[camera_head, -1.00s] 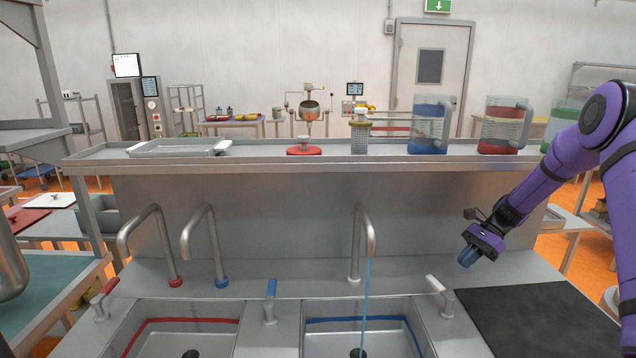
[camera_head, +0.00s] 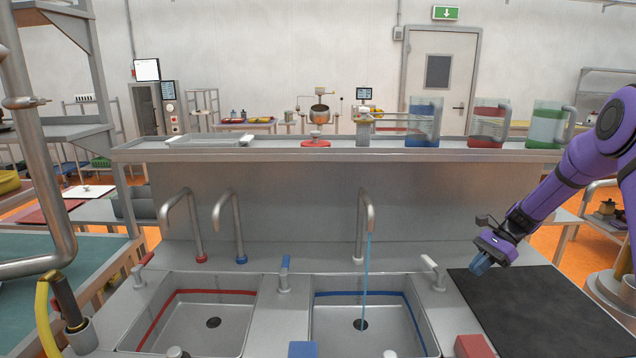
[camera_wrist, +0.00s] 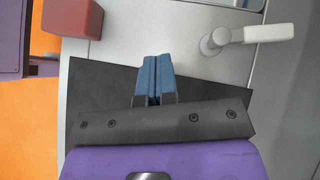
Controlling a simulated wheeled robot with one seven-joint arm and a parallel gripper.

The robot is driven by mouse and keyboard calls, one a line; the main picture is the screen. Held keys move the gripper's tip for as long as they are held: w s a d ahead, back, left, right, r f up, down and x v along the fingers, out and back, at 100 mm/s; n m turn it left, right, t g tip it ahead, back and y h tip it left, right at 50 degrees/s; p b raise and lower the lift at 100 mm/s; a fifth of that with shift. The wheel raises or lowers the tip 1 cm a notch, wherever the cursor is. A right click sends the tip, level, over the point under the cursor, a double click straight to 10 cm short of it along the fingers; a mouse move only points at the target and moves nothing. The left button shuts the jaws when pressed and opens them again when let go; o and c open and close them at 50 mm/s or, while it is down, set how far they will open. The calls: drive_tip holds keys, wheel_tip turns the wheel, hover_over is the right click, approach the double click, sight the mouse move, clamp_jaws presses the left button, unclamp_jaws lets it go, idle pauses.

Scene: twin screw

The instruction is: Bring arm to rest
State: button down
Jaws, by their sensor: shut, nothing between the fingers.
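My gripper (camera_head: 480,263) hangs at the end of my purple arm, above the back left part of the black mat (camera_head: 545,310) on the right of the counter. Its blue fingers are shut together with nothing between them, as the wrist view (camera_wrist: 154,78) also shows. Nothing touches the fingers.
Two sinks stand left of the mat. Water runs from the right tap (camera_head: 364,215) into the right sink (camera_head: 375,325). The white-handled lever (camera_head: 432,270) stands near my gripper. A red block (camera_head: 473,346) and a blue block (camera_head: 302,349) lie at the front. Jugs line the shelf above.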

drive_tip(key=s+a+r+n+t+h, duration=0.1)
drive_tip(key=s+a+r+n+h, duration=0.15)
drive_tip(key=s+r, duration=0.4)
drive_tip(key=s+a+r+n+t+h, duration=0.1)
drive_tip(key=s+a+r+n, duration=0.15)
drive_tip(key=r, duration=0.65)
drive_tip(key=s+a+r+n+h, duration=0.2)
drive_tip(key=s+a+r, duration=0.25)
drive_tip(key=r, duration=0.35)
drive_tip(key=s+r+n+t+h, duration=0.1)
drive_tip(key=s+r+n+t, duration=0.1)
drive_tip(key=s, duration=0.6)
drive_tip(key=s+a+r+n+t+h, duration=0.1)
drive_tip(key=s+n+t, duration=0.1)
drive_tip(key=s, duration=0.6)
drive_tip(key=s+a+r+n+t+h, duration=0.1)
drive_tip(key=s+r+n+t, duration=0.1)
drive_tip(key=s, duration=0.6)
drive_tip(key=shift+a+r+n, duration=0.25)
drive_tip(key=shift+r+n, duration=0.05)
drive_tip(key=shift+n, duration=0.5)
drive_tip(key=c, duration=1.8)
unclamp_jaws()
drive_tip(key=shift+h, duration=0.25)
